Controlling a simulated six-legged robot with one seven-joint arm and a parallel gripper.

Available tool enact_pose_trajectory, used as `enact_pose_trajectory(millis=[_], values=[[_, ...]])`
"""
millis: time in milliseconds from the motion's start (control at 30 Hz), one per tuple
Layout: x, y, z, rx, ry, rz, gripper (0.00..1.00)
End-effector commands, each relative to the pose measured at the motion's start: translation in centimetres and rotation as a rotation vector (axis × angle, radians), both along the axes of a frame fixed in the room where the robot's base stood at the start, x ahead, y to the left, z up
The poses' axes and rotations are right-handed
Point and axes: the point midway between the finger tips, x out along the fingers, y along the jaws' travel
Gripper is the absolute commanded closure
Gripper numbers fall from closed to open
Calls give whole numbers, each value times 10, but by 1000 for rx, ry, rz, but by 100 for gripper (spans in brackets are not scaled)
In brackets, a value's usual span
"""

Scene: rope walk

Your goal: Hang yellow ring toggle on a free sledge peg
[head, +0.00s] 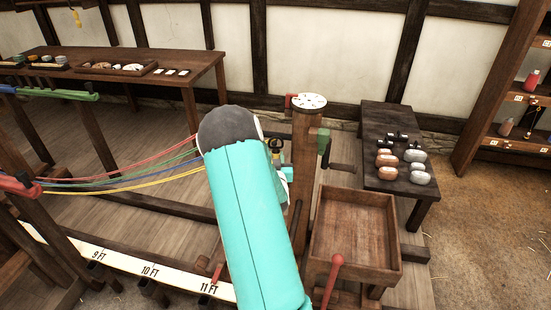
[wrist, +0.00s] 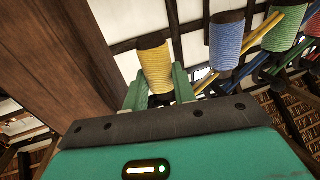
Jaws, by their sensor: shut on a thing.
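My gripper (wrist: 160,88) has green fingers and is shut. A yellow cord-wound body with a dark top, seemingly the yellow ring toggle (wrist: 153,62), shows between and beyond the fingertips in the wrist view. Its ring cannot be made out. In the head view my turquoise arm hides most of the gripper; a small yellow and black piece (head: 275,148) shows just right of the arm's rounded joint. A wooden post (head: 302,165) with a white disc (head: 309,102) and a crank stands right beside it. Sledge pegs cannot be told apart clearly here.
Red, green, blue and yellow strands (head: 120,178) run left from behind my arm. A wooden tray (head: 392,262) and a red-knobbed lever (head: 337,262) stand front right. A dark bench (head: 410,205) holds weights. Blue (wrist: 227,45) and green (wrist: 285,30) wound bodies show in the wrist view.

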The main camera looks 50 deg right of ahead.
Motion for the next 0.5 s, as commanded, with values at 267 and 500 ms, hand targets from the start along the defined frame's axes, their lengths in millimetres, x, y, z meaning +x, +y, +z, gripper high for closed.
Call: enact_pose_trajectory(millis=[267,500], values=[[0,0,0,-1,-1,0,97],[0,0,0,-1,-1,0,58]])
